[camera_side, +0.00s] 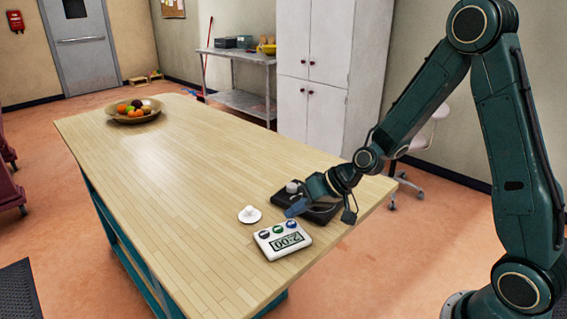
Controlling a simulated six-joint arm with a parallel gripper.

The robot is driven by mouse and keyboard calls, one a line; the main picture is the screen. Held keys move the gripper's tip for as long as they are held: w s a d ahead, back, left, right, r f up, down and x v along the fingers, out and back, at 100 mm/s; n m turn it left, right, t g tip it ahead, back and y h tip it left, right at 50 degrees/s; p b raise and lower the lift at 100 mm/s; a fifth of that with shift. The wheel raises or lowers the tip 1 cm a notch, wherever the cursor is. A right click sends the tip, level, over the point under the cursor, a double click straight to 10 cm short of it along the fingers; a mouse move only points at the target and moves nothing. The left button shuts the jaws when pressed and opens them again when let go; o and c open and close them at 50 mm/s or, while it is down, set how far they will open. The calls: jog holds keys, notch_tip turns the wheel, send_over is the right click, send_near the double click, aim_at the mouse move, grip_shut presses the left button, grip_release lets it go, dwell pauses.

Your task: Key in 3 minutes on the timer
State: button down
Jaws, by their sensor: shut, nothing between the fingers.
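The timer (283,241) is a white box lying on the wooden table. Three round buttons run along its far side: a dark one (264,234), a green one (278,228) and a blue one (291,224). Its display (287,242) appears upside down from here and seems to read 2:00. My gripper (294,211) is shut and empty, pointing down and left just beyond the timer, near the blue button. I cannot tell whether it touches anything.
A dark flat object with a grey knob (292,187) lies beneath and behind my gripper. A small white disc with a raised middle (249,214) sits left of it. A fruit bowl (120,117) stands at the table's far end. The table's middle (190,150) is clear.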

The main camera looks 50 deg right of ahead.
aim_at(296, 225)
jog(key=shift+f, duration=0.7)
dwell(0.9)
jog(key=shift+r, duration=0.85)
jog(key=shift+r, duration=3)
jog(key=s+d+r+h, duration=0.1)
jog(key=s+r, duration=0.2)
jog(key=s, duration=0.5)
jog(key=s+d+r+n+g+h, duration=0.1)
jog(key=s+r, duration=0.3)
jog(key=s, duration=0.5)
jog(key=s+d+r+h, duration=0.1)
jog(key=s+r+h, duration=0.2)
jog(key=s, duration=0.5)
jog(key=shift+s+d+r+n+g, duration=0.25)
jog(key=shift+s+r+n+g, duration=0.15)
jog(key=shift+r, duration=0.15)
